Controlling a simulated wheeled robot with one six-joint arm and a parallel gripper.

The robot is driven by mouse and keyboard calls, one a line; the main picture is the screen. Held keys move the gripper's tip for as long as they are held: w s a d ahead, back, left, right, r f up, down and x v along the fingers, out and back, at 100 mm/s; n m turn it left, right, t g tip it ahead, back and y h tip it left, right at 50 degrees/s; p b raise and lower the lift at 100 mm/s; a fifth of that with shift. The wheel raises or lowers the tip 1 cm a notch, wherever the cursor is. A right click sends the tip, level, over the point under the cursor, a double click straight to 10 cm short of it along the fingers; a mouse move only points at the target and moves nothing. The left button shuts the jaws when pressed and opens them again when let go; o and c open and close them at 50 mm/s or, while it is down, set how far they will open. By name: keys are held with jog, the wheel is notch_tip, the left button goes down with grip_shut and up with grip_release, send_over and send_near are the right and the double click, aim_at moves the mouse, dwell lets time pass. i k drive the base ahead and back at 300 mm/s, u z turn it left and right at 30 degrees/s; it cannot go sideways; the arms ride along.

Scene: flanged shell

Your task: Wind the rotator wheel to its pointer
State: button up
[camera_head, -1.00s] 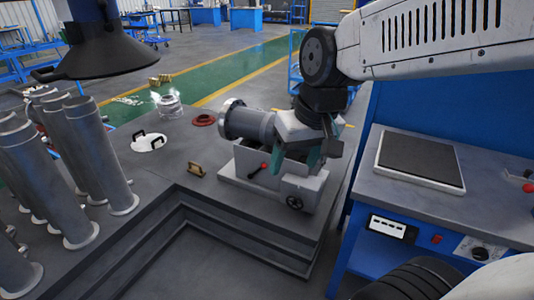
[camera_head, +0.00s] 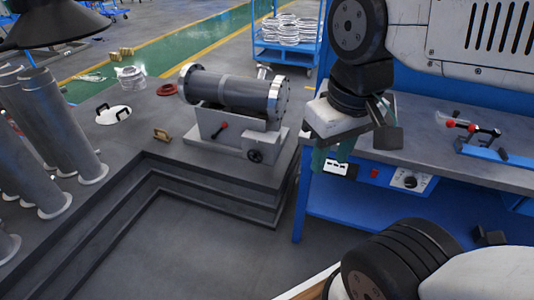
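The rotator (camera_head: 208,122) is a pale grey block on a base plate on the dark platform. A grey flanged shell (camera_head: 232,92) lies level across its top. A small black handwheel (camera_head: 255,156) is on its front right, and a lever with a red knob (camera_head: 222,126) is on its front. The wheel's pointer is too small to make out. My gripper (camera_head: 333,160) hangs to the right of the rotator, apart from the wheel, in front of the blue bench. Its two teal fingers look spread, with nothing visible between them.
The blue bench (camera_head: 440,145) with a grey top stands right of the platform. Upright grey tubes (camera_head: 75,135) stand at the left. A white lid (camera_head: 113,114), a red ring (camera_head: 167,89) and a brass-coloured handle piece (camera_head: 161,135) lie on the platform. The platform's front is stepped.

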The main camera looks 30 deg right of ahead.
aim_at(255, 156)
jog(key=z, duration=0.1)
jog(key=i, duration=1.15)
jog(key=u, duration=0.25)
